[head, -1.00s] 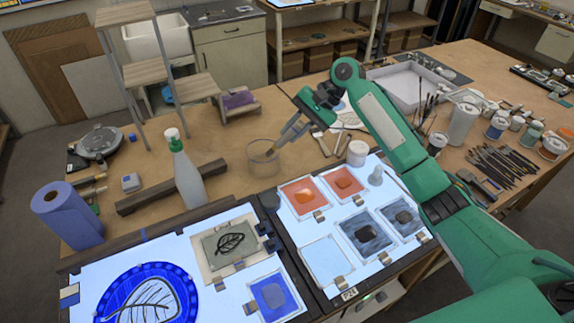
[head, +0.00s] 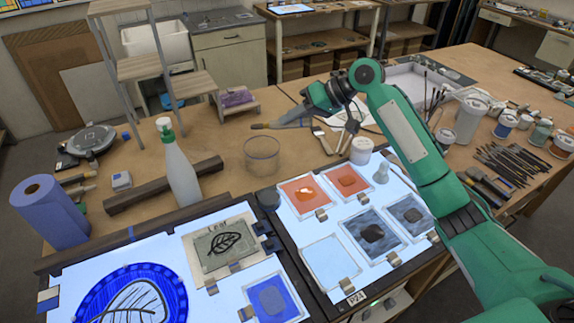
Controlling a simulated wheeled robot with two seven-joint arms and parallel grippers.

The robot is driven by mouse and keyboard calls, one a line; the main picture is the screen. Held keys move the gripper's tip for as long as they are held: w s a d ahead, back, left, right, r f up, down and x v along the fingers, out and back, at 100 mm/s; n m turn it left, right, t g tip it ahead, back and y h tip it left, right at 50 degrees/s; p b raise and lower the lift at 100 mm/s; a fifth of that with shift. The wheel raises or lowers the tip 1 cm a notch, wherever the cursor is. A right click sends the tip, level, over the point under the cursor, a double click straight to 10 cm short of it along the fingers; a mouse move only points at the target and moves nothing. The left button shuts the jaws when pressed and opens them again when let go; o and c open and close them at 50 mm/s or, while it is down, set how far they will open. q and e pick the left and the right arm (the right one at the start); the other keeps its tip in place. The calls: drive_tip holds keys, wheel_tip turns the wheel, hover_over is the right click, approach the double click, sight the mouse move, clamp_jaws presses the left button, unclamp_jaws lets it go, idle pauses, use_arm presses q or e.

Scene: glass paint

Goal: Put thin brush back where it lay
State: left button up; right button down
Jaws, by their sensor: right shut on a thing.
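My right gripper (head: 290,121) is shut on the thin brush (head: 260,126), held nearly level in the air with its yellowish tip pointing left. The brush's tip is above and behind the clear glass jar (head: 262,156), apart from it. The rest of the brush is mostly hidden by the fingers. Flat brushes (head: 323,142) lie on the table just right of and below the gripper. My left gripper is out of view.
A white pot (head: 361,151) stands to the right, by the light panel with glass tiles (head: 305,194). A holder of upright brushes and several paint pots (head: 507,124) are further right. Bare table (head: 225,140) lies around the jar.

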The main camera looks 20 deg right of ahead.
drive_tip(key=shift+n+b, duration=0.3)
drive_tip(key=shift+n, duration=0.3)
drive_tip(key=n+y+b, duration=0.1)
drive_tip(key=n+b, duration=0.1)
drive_tip(key=b, duration=0.1)
drive_tip(key=n+b, duration=0.3)
drive_tip(key=n+y+b, duration=0.1)
drive_tip(key=n+b, duration=0.2)
drive_tip(key=shift+f+t+y+b, duration=0.25)
drive_tip(key=shift+t+y+b, duration=0.05)
drive_tip(key=shift+b, duration=0.1)
drive_tip(key=shift+r+n+b, duration=0.2)
drive_tip(key=shift+n+b, duration=0.1)
drive_tip(key=shift+n, duration=0.3)
drive_tip(key=shift+r, duration=0.1)
drive_tip(key=shift+d, duration=0.1)
